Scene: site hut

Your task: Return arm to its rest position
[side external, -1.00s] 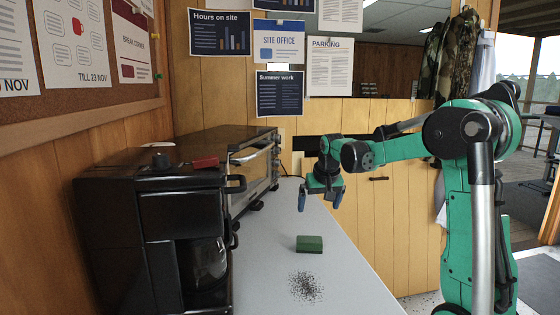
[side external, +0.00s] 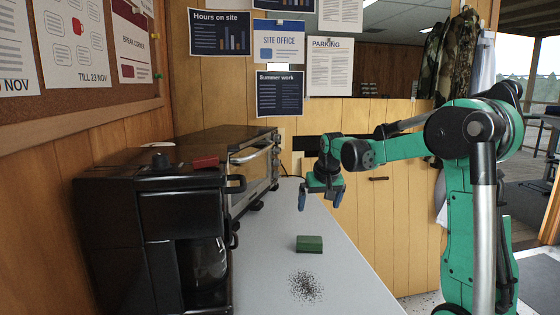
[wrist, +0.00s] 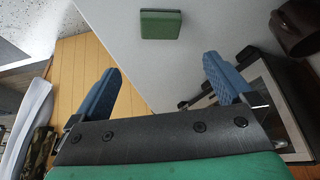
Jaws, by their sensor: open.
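My gripper (side external: 319,199) hangs above the far part of the grey counter (side external: 290,205) in the side view, its blue fingers apart and empty. A green block (side external: 310,243) lies on the counter below and nearer the camera, clear of the fingers. In the wrist view the gripper (wrist: 160,85) shows both blue fingers spread wide, with nothing between them. The green block (wrist: 161,24) lies ahead of the fingertips near the top edge of that view.
A patch of dark specks (side external: 305,286) lies on the counter in front of the block. A black coffee maker (side external: 160,230) and a toaster oven (side external: 255,170) line the left side. A red item (side external: 205,162) sits on top of the coffee maker.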

